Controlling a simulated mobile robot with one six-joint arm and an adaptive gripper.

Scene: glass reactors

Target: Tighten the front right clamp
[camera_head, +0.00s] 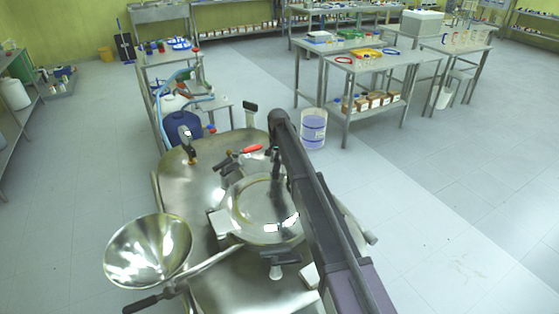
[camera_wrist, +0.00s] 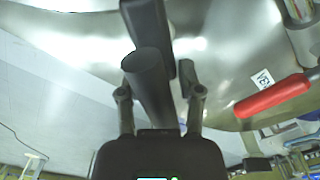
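The reactor's steel lid (camera_head: 190,195) carries a round hatch (camera_head: 262,212) with clamps around its rim. A clamp (camera_head: 278,266) shows at the hatch's near edge and another (camera_head: 217,222) at its left. I cannot tell which one is the front right clamp; my arm hides part of the hatch's right side. My gripper (camera_head: 277,172) points down at the far edge of the hatch. In the wrist view its two fingers (camera_wrist: 160,98) are apart, with a black cylindrical handle (camera_wrist: 150,72) between them; contact with the handle is not clear.
A red-handled valve (camera_head: 245,150) lies left of my gripper; its red handle (camera_wrist: 275,96) also shows in the wrist view. An upright black handle (camera_head: 250,108) stands behind. A shiny steel bowl (camera_head: 148,250) sits front left. A bucket (camera_head: 314,130) stands beyond the reactor.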

